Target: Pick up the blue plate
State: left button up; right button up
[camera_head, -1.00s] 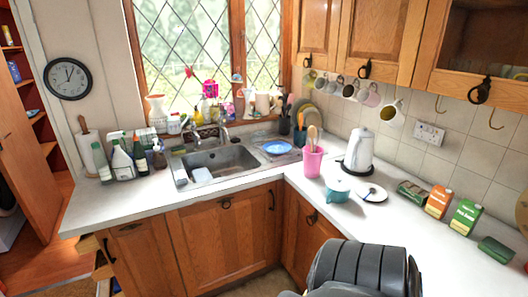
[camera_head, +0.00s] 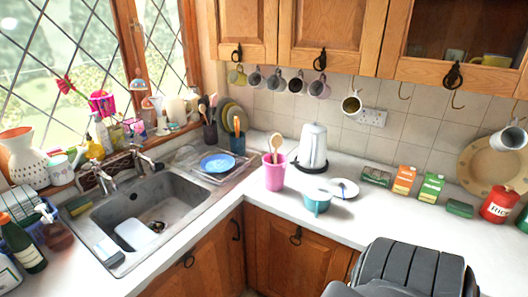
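The blue plate (camera_head: 217,163) lies on the draining area to the right of the sink (camera_head: 150,215), near the corner of the counter. It looks flat and unobstructed from above. Neither of my grippers shows in the head view, so I cannot see their state. A dark grey ribbed part of my own body fills the bottom right of the view.
A pink utensil pot (camera_head: 274,176), a teal pot (camera_head: 317,203) and a white kettle (camera_head: 313,147) stand right of the plate. A teal container (camera_head: 237,144) and upright plates (camera_head: 232,117) stand behind it. The counter front (camera_head: 255,195) is partly clear.

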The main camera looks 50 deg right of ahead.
aim_at(218, 164)
jog(key=z, duration=1)
jog(key=i, duration=1.15)
jog(key=z, duration=1.2)
